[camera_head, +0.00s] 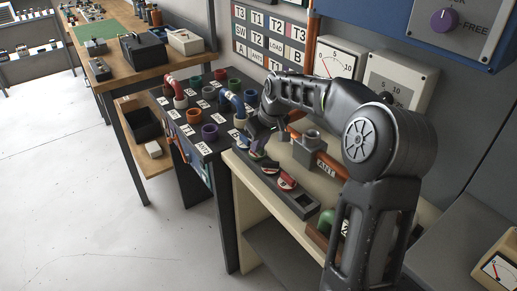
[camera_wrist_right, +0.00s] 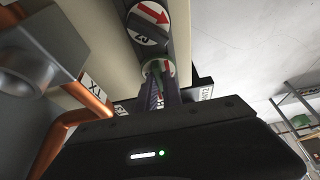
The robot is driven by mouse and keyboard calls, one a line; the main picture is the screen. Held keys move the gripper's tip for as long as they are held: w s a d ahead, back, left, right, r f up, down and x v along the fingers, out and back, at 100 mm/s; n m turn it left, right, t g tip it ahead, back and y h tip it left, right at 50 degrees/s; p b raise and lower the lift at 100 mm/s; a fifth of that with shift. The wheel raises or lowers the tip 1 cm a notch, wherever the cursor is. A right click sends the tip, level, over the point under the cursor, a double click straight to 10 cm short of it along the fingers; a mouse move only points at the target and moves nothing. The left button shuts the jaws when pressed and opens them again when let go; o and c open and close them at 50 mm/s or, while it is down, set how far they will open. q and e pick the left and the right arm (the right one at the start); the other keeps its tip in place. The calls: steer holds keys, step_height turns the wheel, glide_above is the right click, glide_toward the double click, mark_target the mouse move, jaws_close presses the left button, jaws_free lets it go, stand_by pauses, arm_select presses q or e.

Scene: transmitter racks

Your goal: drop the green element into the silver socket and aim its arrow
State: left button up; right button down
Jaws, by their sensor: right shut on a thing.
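My right gripper (camera_head: 256,146) reaches down at the far end of the dark tray (camera_head: 299,199). It is shut on a small element with a green side and a red-and-white top (camera_wrist_right: 157,68), seen between its fingers in the right wrist view. I cannot tell whether this element is clear of the tray. Another element with a red arrow and a "2" (camera_wrist_right: 149,22) is beside it; in the head view a red-and-white-topped element (camera_head: 286,181) sits in the tray. The silver socket block (camera_head: 309,149) stands right of the gripper, by copper pipes. My left gripper is out of view.
A dark patch panel (camera_head: 208,116) with coloured sockets and curved plugs stands left of the bench. A green part (camera_head: 326,222) lies near my right arm. Meters (camera_head: 340,62) hang on the back wall. A copper pipe (camera_wrist_right: 82,95) runs close by the right gripper.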

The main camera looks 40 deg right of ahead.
step_height(320, 180, up, 9)
stand_by(0.3)
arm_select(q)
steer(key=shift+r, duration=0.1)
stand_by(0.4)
